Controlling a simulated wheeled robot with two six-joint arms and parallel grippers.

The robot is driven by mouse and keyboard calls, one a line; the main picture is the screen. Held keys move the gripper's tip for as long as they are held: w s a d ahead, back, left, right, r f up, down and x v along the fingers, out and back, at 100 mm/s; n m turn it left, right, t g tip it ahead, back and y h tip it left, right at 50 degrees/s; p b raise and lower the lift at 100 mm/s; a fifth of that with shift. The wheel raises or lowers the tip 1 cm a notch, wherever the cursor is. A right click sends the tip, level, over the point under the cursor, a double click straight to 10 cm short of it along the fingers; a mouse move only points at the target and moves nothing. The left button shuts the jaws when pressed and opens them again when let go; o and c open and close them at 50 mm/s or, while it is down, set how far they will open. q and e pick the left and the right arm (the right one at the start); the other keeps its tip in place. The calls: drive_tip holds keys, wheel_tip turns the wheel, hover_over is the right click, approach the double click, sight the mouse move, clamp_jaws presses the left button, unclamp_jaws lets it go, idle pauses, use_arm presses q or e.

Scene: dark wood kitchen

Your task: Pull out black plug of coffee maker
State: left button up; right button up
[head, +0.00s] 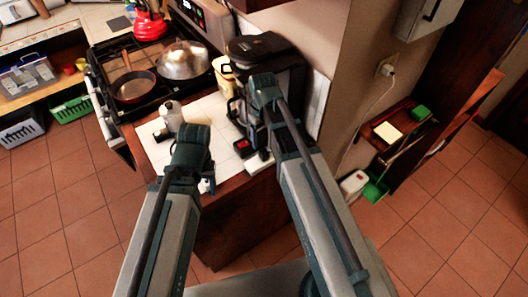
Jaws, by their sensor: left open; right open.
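The black coffee maker (278,52) stands on the white-tiled counter against the wall, partly covered by my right arm. I cannot clearly make out its black plug or cord. My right gripper (262,94) is in front of the coffee maker; its fingers are mostly hidden by its own wrist. My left gripper (208,183) is over the counter's front edge, left of and nearer than the coffee maker, with nothing seen in it. A white plug (388,70) sits in a wall outlet at the right, with a white cord hanging down.
A small red and black object (243,147) and a white block (259,162) lie near the counter's front edge.

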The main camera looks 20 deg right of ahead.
sight(264, 151)
drive_tip(key=shift+w+d, duration=0.2)
drive_tip(key=shift+f, duration=0.15)
wheel_tip(264, 151, down, 9)
drive_tip(key=b, duration=0.9)
idle(0.7)
clamp_jaws()
idle(0.5)
drive_tip(key=shift+r, duration=0.25)
idle(0.7)
